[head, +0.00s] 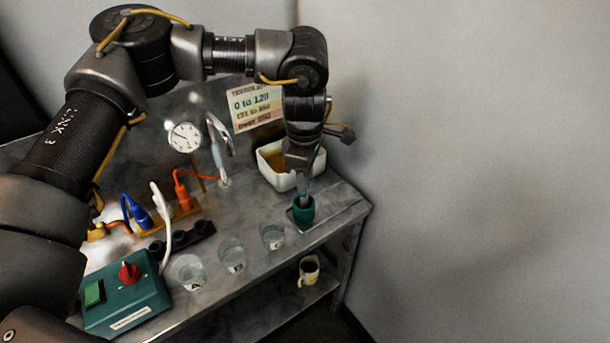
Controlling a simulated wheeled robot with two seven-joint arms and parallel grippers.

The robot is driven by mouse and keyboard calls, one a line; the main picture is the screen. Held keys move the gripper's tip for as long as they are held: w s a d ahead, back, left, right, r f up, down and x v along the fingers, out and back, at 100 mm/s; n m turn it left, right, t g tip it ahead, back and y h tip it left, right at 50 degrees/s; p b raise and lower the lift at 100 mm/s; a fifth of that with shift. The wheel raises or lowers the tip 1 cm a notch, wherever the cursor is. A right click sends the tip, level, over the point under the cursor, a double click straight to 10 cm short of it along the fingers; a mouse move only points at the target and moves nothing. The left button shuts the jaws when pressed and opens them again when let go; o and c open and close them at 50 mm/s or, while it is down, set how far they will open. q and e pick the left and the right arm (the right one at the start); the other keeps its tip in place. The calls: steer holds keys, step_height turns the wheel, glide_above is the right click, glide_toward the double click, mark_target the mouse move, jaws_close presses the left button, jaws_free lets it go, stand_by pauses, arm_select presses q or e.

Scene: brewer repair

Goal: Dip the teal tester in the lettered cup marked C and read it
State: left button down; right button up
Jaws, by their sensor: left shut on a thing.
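My left gripper (304,172) points down at the right end of the bench and is shut on a slim upright thing, probably the teal tester (304,198). Its lower part stands in or just over a small teal holder (302,212) on a dark plate; I cannot tell how deep it sits. Three clear cups stand in a slanting row to the left: one lettered A (189,273), one lettered B (232,256), and the one nearest the holder, cup C (272,237), whose letter is hard to read. The tester's display cannot be made out. My right gripper is not in view.
A white tub (268,172) with amber contents stands behind the gripper. A mug (309,270) is on the lower shelf.

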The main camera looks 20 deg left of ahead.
arm_select(q)
steer(key=shift+f, duration=0.35)
stand_by(0.3)
steer(key=shift+c, duration=2.1)
jaws_free()
steer(key=shift+r+p, duration=2.75)
steer(key=shift+r, duration=0.8)
steer(key=shift+f, duration=0.1)
